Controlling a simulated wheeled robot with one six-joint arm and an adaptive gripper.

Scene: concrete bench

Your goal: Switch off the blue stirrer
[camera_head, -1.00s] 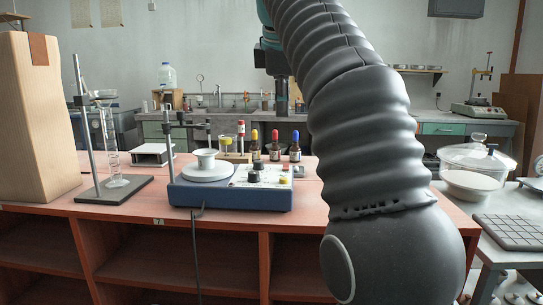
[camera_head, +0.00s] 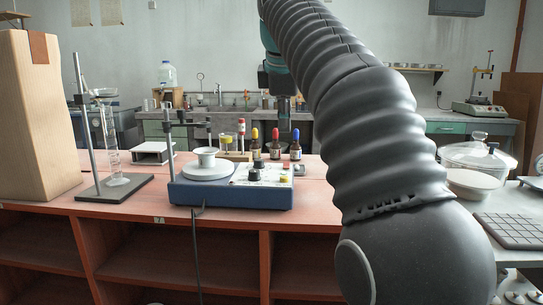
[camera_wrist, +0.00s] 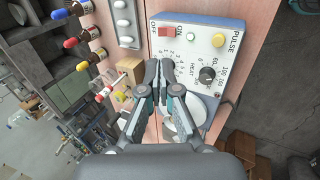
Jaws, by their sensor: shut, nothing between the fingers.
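The blue stirrer (camera_head: 230,195) stands on the reddish bench, with a white round plate (camera_head: 208,171) and a pale dish on it. In the wrist view its white panel (camera_wrist: 190,57) shows a red switch (camera_wrist: 166,30) between the OFF and ON labels, a small pale-green light (camera_wrist: 191,32), a yellow button (camera_wrist: 218,40) and a black HEAT knob (camera_wrist: 207,75). Which way the switch is tipped I cannot tell. My gripper (camera_wrist: 160,65) is shut and empty, its tips over the panel's lower left part, below the switch in that view. The fingers partly hide the plate.
Several dropper bottles (camera_head: 275,150) with coloured caps stand behind the stirrer. A wooden rack (camera_head: 237,156) is beside them. A clamp stand with glassware (camera_head: 114,160) and a tall wooden block (camera_head: 38,115) stand at left. A glass desiccator (camera_head: 477,170) is at right.

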